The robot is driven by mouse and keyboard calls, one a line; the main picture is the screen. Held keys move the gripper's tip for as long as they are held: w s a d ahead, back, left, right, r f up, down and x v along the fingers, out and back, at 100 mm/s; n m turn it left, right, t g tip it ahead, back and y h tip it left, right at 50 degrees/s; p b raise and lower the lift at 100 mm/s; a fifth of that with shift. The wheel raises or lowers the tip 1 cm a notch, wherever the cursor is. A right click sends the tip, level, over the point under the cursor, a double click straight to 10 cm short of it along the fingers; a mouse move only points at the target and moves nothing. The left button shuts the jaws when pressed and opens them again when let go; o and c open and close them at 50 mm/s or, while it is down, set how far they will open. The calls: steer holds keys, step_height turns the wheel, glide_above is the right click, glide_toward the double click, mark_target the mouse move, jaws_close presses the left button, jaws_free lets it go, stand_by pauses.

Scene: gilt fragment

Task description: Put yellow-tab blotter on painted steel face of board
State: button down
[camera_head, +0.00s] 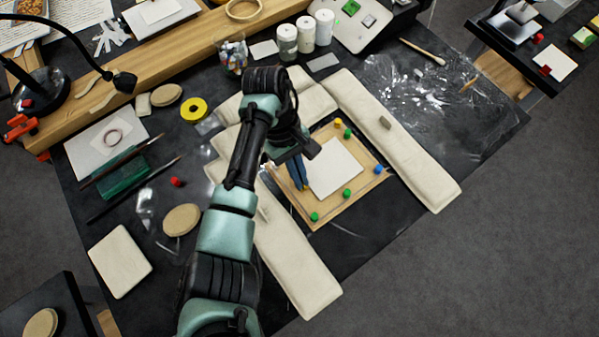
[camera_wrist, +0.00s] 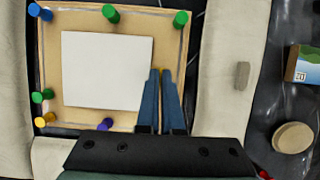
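The tan board (camera_head: 318,216) lies on the dark table with coloured pegs around its edge, and also shows in the wrist view (camera_wrist: 100,20). A white square (camera_head: 333,168) lies over its middle; it also shows in the wrist view (camera_wrist: 105,70). I cannot tell whether it is the steel face or the blotter. No yellow tab is clearly visible. My gripper (camera_head: 300,184) points down over the board beside the white square. In the wrist view its blue fingers (camera_wrist: 160,72) are close together, with a narrow yellowish strip near the tips; whether they grip anything is unclear.
Long cream padded bars flank the board, at right (camera_head: 395,145) and at lower left (camera_head: 292,262). A grey block (camera_head: 385,122) lies on the right bar. A cream square pad (camera_head: 120,261) and a round pad (camera_head: 181,219) lie left. White jars (camera_head: 306,34) stand behind.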

steer(key=c, duration=1)
jaws_free()
steer(key=p+v, duration=0.2)
steer(key=v, duration=1.1)
steer(key=shift+p, duration=0.35)
